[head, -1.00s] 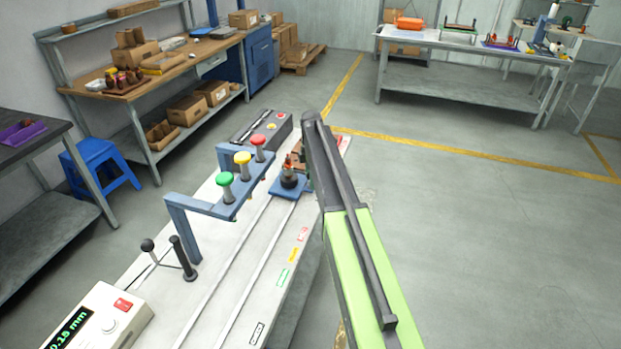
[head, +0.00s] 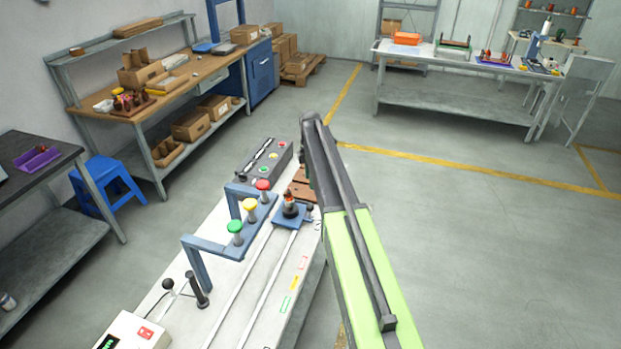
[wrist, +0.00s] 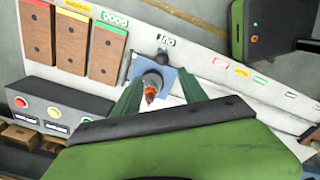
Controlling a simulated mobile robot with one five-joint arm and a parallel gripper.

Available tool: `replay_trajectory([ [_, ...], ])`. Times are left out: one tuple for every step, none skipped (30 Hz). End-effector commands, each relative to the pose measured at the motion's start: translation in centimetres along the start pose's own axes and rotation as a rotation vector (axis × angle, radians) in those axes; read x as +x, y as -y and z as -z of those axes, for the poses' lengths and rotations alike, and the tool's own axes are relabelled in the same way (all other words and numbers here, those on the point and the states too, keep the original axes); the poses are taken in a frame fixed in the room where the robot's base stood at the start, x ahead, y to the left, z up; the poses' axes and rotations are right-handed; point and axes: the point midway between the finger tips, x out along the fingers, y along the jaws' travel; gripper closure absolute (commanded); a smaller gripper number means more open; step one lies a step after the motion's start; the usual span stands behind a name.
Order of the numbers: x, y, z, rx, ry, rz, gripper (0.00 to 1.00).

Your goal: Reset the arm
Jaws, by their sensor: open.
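My gripper (wrist: 161,78) shows in the wrist view with its two green fingers apart and nothing gripped. In that picture, a small armature with a copper-orange top (wrist: 150,92) stands between the fingers, on a blue fixture (wrist: 166,74) farther from the camera. In the head view, the armature (head: 290,203) stands upright on the blue fixture (head: 284,221) on the white machine bench. My black and green arm (head: 345,230) reaches over the bench's right side and hides the gripper there.
A blue frame (head: 206,244) with green, yellow and red buttons stands left of the fixture. A grey control box (head: 264,158) and brown wooden blocks (head: 303,184) lie behind it. A blue stool (head: 107,184) stands at left. The floor at right is clear.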

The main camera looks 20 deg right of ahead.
Motion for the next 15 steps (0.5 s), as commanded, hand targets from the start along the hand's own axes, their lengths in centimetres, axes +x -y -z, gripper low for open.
replay_trajectory([
  [0.1,0.0,0.0,0.0,0.0,0.0,0.5],
  [0.1,0.0,0.0,0.0,0.0,0.0,0.5],
  [0.1,0.0,0.0,0.0,0.0,0.0,0.5],
  [0.1,0.0,0.0,0.0,0.0,0.0,0.5],
  [0.1,0.0,0.0,0.0,0.0,0.0,0.5],
  [0.1,0.0,0.0,0.0,0.0,0.0,0.5],
  [0.1,0.0,0.0,0.0,0.0,0.0,0.5],
  [0.1,0.0,0.0,0.0,0.0,0.0,0.5],
  [0.2,0.2,0.1,0.007,0.0,0.0,0.5],
  [0.3,0.7,0.3,0.02,0.0,0.0,0.5],
  [0.5,1.3,0.6,0.042,0.0,0.0,0.5],
  [0.8,2.5,1.2,0.09,0.0,0.001,0.5],
  [1.1,3.8,1.8,0.139,0.0,0.001,0.5],
  [1.4,5.2,2.4,0.199,0.0,0.001,0.5],
  [1.9,7.5,3.4,0.293,0.0,0.001,0.5],
])
